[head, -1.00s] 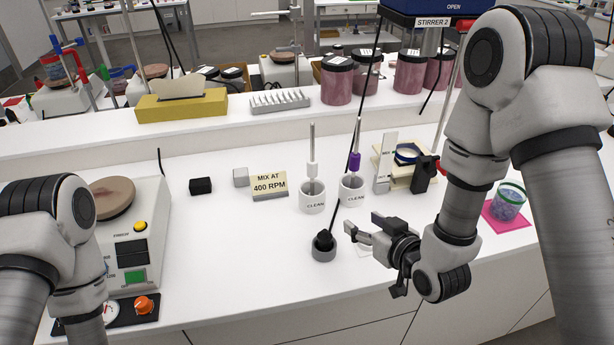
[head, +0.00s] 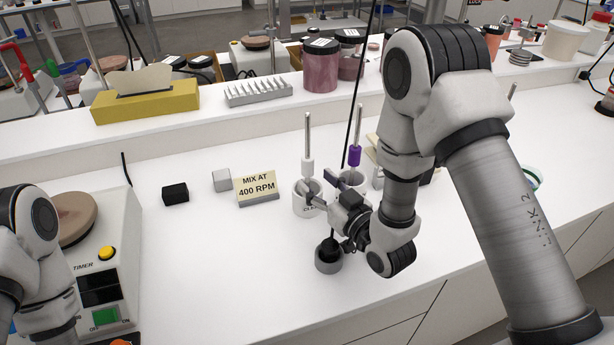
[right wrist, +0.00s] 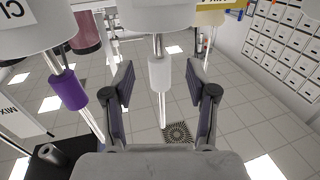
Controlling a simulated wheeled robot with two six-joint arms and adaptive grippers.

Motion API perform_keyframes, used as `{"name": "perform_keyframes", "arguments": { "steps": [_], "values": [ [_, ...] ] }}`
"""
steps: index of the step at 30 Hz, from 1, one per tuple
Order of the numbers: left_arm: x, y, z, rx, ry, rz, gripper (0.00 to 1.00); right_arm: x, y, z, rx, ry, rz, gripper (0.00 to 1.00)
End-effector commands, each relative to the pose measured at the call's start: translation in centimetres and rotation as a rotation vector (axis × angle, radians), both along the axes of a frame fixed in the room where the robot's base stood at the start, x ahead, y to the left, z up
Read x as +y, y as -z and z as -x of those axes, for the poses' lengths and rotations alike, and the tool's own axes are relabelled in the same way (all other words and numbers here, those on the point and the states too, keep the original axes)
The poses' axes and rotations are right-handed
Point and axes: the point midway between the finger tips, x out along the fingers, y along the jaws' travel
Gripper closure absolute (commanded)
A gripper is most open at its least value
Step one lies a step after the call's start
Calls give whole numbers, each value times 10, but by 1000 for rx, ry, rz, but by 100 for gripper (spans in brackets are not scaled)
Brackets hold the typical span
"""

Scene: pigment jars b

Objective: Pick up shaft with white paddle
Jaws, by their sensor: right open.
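The shaft with a white collar (head: 308,160) stands upright in the left white cup (head: 301,207). In the right wrist view the picture is upside down, and the white collar (right wrist: 166,75) appears between the two fingers. My right gripper (head: 327,188) is open, its fingers in front of the cups. I cannot tell whether it touches the shaft or a cup. A second shaft with a purple collar (head: 354,156) stands in the right cup, partly hidden by my gripper. It also shows in the right wrist view (right wrist: 69,91). My left gripper is out of view.
A dark grey round holder (head: 328,259) with a thin black rod stands just in front of my right gripper. A "MIX AT 400 RPM" sign (head: 256,187) stands left of the cups, beside grey (head: 221,180) and black (head: 175,193) blocks.

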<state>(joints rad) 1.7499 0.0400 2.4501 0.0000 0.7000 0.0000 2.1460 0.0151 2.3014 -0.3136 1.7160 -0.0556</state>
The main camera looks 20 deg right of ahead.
Motion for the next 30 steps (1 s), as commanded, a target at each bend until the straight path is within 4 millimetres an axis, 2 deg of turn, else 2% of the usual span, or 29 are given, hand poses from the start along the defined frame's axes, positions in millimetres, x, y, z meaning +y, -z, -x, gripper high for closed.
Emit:
{"name": "perform_keyframes", "arguments": {
  "steps": [6, 13, 14, 18, 19, 30],
  "values": [
    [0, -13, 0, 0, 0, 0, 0, 11, -3, -35, -2, 0, 1, 43],
    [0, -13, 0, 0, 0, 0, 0, 12, -1, -40, 0, 1, 0, 43],
    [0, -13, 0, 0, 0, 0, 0, 12, -1, -40, 0, 1, 0, 46],
    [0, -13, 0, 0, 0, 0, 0, 12, -1, -40, 0, 1, 0, 96],
    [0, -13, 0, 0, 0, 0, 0, 12, -1, -40, 0, 1, 0, 100],
    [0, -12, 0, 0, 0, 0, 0, 12, -4, -40, -2, 1, -1, 100]
  ]
}}
